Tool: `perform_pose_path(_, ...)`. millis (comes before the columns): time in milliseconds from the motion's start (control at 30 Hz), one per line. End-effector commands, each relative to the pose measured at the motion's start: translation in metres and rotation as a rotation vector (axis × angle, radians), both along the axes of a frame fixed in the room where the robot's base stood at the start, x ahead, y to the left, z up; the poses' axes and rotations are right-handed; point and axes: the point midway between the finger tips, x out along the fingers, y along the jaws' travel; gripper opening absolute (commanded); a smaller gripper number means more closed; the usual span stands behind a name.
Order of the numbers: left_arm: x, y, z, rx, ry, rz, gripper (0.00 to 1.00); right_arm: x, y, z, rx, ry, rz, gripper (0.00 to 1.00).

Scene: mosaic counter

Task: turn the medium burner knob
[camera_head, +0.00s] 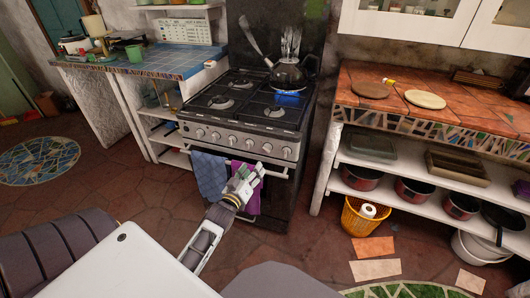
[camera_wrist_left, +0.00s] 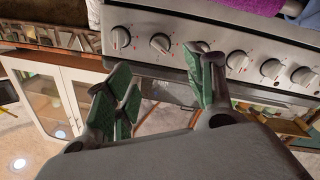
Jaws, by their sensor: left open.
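The stove (camera_head: 245,115) has a steel front panel with a row of several round knobs (camera_head: 232,139). The knobs also show in the left wrist view, one near the centre (camera_wrist_left: 161,43). I cannot tell which knob is for the medium burner. My left gripper (camera_head: 250,174) is in front of the stove, just below the right part of the knob row, by the hanging towels. In the left wrist view its green-padded fingers (camera_wrist_left: 162,88) are spread with nothing between them. The right fingertip overlaps one knob in that picture; contact cannot be told. My right gripper is out of view.
A blue towel (camera_head: 209,175) and a purple towel (camera_head: 247,199) hang on the oven front. A kettle (camera_head: 290,73) stands on the back right of the stove, above a blue glow. Tiled counters flank the stove, left (camera_head: 170,62) and right (camera_head: 460,115). Open floor lies to the left.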

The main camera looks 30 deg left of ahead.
Motion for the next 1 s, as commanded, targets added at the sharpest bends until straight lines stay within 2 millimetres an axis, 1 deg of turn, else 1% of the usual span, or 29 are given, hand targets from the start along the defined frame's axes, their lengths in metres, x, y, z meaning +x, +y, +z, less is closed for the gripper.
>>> perform_pose_path(367, 0.03, 0.005, 0.0, 0.0, -0.002, 0.0, 0.54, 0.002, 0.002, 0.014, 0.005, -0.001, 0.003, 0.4)
perform_pose_path(700, 0.058, 0.009, -0.001, 0.0, -0.001, 0.0, 0.54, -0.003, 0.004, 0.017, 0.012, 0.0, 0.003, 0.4)
perform_pose_path(1000, 0.082, 0.013, 0.0, 0.001, -0.002, -0.001, 0.54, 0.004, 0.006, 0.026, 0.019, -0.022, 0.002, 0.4)
